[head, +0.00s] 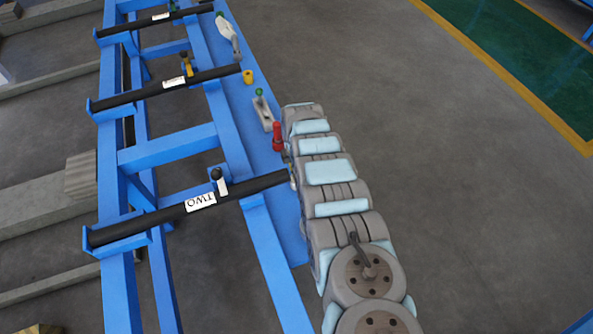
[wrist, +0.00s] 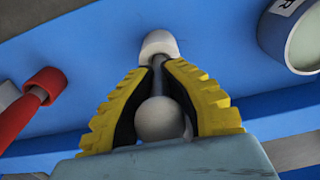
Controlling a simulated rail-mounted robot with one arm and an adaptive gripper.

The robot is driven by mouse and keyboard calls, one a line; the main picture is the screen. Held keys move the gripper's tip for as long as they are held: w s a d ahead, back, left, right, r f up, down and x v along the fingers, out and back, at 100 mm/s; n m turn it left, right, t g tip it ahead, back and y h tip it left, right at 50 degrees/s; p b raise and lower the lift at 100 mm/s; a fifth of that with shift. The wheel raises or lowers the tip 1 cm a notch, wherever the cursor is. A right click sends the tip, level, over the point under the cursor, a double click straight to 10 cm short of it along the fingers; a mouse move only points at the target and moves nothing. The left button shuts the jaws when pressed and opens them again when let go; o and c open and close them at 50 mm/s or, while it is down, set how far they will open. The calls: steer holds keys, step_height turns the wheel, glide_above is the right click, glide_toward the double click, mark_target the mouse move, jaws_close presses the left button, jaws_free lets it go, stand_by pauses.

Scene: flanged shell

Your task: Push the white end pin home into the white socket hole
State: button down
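The white end pin (wrist: 160,119) shows in the wrist view as a pale round knob with a thin grey shaft. My gripper (wrist: 160,66) has its yellow ridged fingers closed in on both sides of the pin. The shaft runs from the knob, between the fingertips, toward the white socket (wrist: 158,42) on the blue beam. The shaft's tip appears to be at or in the socket's mouth; how deep it sits cannot be told. In the head view my arm covers the pin and the white socket, and most of my gripper.
A red socket (wrist: 46,82) with a red pin stands left in the wrist view. The blue frame (head: 180,146) carries black bars, including one labelled TWO (head: 201,202). Floor right of my arm is clear.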

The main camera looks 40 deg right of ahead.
steer(key=shift+f+b, duration=1.15)
steer(key=shift+f, duration=0.2)
steer(key=c, duration=1.2)
jaws_free()
steer(key=shift+o, duration=0.2)
steer(key=shift+r, duration=0.2)
steer(key=shift+d+r, duration=0.1)
steer(key=shift+r, duration=5.75)
steer(key=shift+r, duration=0.1)
